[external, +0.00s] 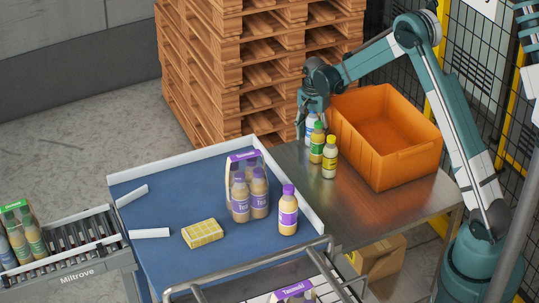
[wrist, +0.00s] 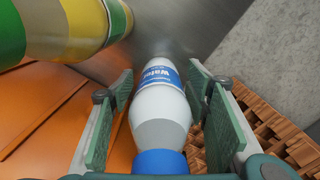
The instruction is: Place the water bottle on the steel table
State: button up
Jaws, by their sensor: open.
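The water bottle (external: 311,129) is white with a blue label and stands at the back left edge of the steel table (external: 373,221), partly hidden by my gripper. In the wrist view the water bottle (wrist: 160,112) shows its blue cap nearest the camera, and its lower end meets the grey steel surface. My gripper (external: 312,103) is above and around the bottle's upper part. In the wrist view my gripper (wrist: 160,82) has its fingers open on either side of the bottle, with a small gap at the right finger; contact at the left is unclear.
An orange crate (external: 405,167) fills the table's back right. Wooden pallets (external: 225,75) rise behind. The table's front is clear. A blue tray table (external: 165,200) holds purple-capped bottles and a yellow sponge-like block.

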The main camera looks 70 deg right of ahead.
jog(key=shift+r, duration=0.2)
notch_tip(320, 180, up, 12)
dwell(0.7)
dwell(0.6)
jog(key=shift+a+r, duration=0.25)
jog(key=shift+a, duration=0.05)
jog(key=s+a+r+n+t, duration=0.1)
jog(key=s+a+r+n, duration=0.2)
jog(key=a+r, duration=0.6)
jog(key=s+a+r+n+t+h, duration=0.1)
jog(key=s+a+r+n, duration=0.2)
jog(key=a, duration=0.9)
jog(key=s+a+r+n+t, duration=0.15)
jog(key=a+r+n, duration=0.25)
jog(key=a+r, duration=0.55)
jog(key=s+a+f+n+t, duration=0.2)
jog(key=s+a+n, duration=0.3)
jog(key=s+a, duration=0.6)
jog(key=s+a+f+n+t+y, duration=0.1)
jog(key=s+a+n, duration=0.4)
jog(key=s+a, duration=0.7)
jog(key=shift+s+a+f+n+t, duration=0.3)
jog(key=shift+a+f+t, duration=0.1)
jog(key=shift+a, duration=0.15)
